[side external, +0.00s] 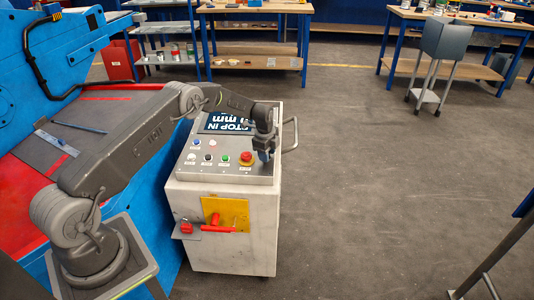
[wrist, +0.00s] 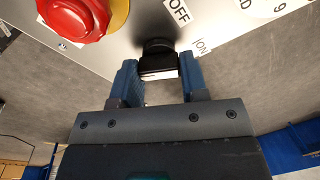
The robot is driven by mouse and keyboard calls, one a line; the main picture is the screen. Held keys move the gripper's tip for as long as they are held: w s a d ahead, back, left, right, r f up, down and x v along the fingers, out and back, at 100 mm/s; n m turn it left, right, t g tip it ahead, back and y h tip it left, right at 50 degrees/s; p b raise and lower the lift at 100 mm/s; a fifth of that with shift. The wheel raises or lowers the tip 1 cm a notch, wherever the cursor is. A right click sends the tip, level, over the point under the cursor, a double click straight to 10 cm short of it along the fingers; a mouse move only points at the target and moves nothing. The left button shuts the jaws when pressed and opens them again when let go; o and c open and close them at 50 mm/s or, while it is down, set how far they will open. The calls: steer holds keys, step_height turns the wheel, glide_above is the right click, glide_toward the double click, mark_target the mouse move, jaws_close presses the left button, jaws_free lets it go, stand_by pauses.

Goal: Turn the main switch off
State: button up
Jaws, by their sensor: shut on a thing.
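The main switch (wrist: 158,57) is a black rotary knob with a pale end face, on the edge region of the grey panel in the wrist view. An OFF label (wrist: 179,10) and an ON label (wrist: 202,47) are printed beside it; which one the knob points at I cannot tell. My gripper (wrist: 160,72) has its two blue fingers on either side of the knob, shut on it. In the side external view my gripper (side external: 264,156) is at the right side of the console's panel and hides the switch.
A red emergency button on a yellow base (side external: 246,158) sits close to the left of my gripper; it is large in the wrist view (wrist: 75,18). Small buttons (side external: 209,157) and a display (side external: 228,121) share the console (side external: 222,235). Open floor lies to the right.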

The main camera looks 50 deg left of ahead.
steer(key=n, duration=0.5)
steer(key=shift+n, duration=0.3)
steer(key=n, duration=0.5)
steer(key=shift+a, duration=0.1)
steer(key=shift+n, duration=0.4)
steer(key=o, duration=0.9)
steer(key=r, duration=0.4)
steer(key=s+r, duration=0.1)
steer(key=r, duration=0.4)
steer(key=s+d+r, duration=0.1)
steer(key=r, duration=0.3)
steer(key=shift+r, duration=0.35)
steer(key=shift+d, duration=0.1)
